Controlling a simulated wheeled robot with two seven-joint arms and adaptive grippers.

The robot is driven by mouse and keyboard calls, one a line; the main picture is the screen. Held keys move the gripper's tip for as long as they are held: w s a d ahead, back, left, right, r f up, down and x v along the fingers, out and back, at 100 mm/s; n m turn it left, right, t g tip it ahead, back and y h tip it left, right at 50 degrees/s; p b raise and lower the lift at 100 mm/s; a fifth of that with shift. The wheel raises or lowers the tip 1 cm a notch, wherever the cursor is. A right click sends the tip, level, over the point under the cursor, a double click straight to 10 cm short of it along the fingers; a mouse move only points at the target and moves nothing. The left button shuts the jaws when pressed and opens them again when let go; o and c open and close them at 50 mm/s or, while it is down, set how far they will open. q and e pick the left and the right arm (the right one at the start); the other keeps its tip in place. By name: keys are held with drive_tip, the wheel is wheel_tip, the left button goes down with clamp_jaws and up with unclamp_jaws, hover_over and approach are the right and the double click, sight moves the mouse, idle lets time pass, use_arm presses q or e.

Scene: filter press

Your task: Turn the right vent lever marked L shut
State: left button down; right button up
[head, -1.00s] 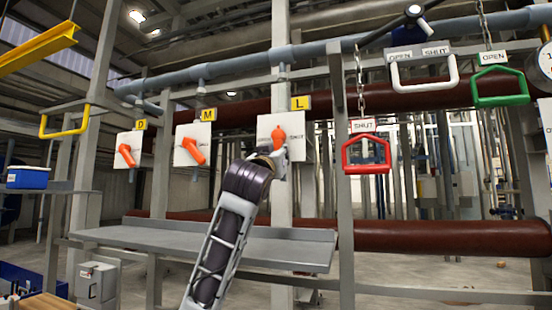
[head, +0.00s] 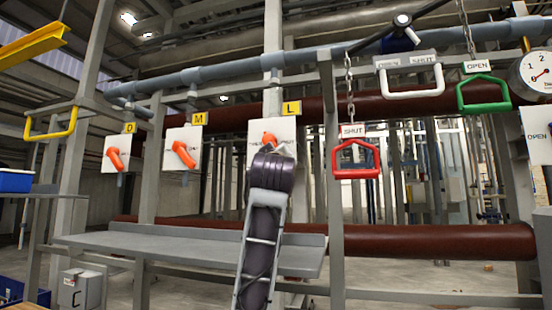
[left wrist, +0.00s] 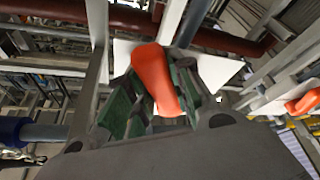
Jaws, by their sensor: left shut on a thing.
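The lever marked L is orange, on a white panel (head: 288,130) below a yellow L tag (head: 292,108). Only the top of the orange lever (head: 269,138) shows in the head view; my left wrist hides the rest. My left gripper is around it, its jaws largely hidden there. In the left wrist view the orange lever (left wrist: 152,70) lies between the green-padded fingers of my left gripper (left wrist: 155,98), which is shut on it. Lettering on the panel is partly covered, and the lever's exact angle is hard to tell. My right gripper is in neither view.
Orange levers marked M (head: 183,152) and D (head: 115,157) are on panels to the left. A red handle (head: 356,172) hangs close on the right, with white (head: 416,90) and green (head: 484,105) handles beyond. A grey shelf (head: 190,250) runs below.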

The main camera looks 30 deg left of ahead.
use_arm(q)
drive_tip(key=shift+w+d+r+n+g+y+p, duration=0.1)
drive_tip(key=shift+d+r+n+g+y+p, duration=0.15)
drive_tip(key=shift+n, duration=0.6)
drive_tip(key=shift+w+d+r+n+g+y+p, duration=0.1)
drive_tip(key=shift+d+n+g, duration=0.2)
drive_tip(key=shift+n, duration=0.55)
drive_tip(key=shift+r, duration=0.1)
drive_tip(key=c, duration=1.2)
unclamp_jaws()
drive_tip(key=shift+c, duration=0.2)
drive_tip(key=shift+s, duration=0.15)
drive_tip(key=v, duration=1.1)
drive_tip(key=shift+s+d, duration=0.3)
drive_tip(key=shift+d, duration=0.05)
